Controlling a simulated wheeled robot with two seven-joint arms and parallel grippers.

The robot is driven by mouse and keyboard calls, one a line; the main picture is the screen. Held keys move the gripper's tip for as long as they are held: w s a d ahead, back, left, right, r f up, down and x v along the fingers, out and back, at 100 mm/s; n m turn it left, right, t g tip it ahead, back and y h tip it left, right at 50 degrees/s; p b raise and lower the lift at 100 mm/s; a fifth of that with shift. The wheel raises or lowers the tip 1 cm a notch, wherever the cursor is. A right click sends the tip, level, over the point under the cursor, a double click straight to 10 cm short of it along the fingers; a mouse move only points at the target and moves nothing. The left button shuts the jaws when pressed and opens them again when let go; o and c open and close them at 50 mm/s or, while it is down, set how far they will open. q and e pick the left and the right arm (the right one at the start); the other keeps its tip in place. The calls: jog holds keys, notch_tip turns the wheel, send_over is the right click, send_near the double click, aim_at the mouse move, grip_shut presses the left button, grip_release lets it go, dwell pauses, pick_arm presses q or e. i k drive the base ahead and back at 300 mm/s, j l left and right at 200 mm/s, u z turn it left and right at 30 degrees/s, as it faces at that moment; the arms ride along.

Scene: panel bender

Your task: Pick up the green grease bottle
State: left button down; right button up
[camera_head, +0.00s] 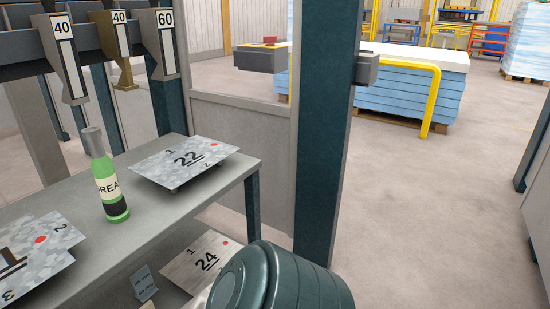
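The green grease bottle (109,184) stands upright on the grey table (148,218) at the left of the head view. It has a silver-grey cap, a pale label with the letters "REA" showing, and a dark band near its base. Nothing is touching its sides. Neither of my grippers shows in this view.
Numbered tools (118,47) hang above. A dark teal post (325,120) stands right of the table. Open floor lies right.

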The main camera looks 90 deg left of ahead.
aim_at(115, 204)
jog(key=u, duration=3.8)
jog(key=k+j, duration=0.15)
jog(key=j, duration=0.2)
jog(key=k+j+z, duration=0.15)
jog(key=j, duration=0.25)
jog(key=k+j, duration=0.1)
jog(key=j, duration=0.25)
jog(key=k+j+z, duration=0.1)
jog(key=j, duration=0.3)
jog(key=k+j+z, duration=0.1)
jog(key=k+j, duration=0.1)
jog(key=j, duration=0.1)
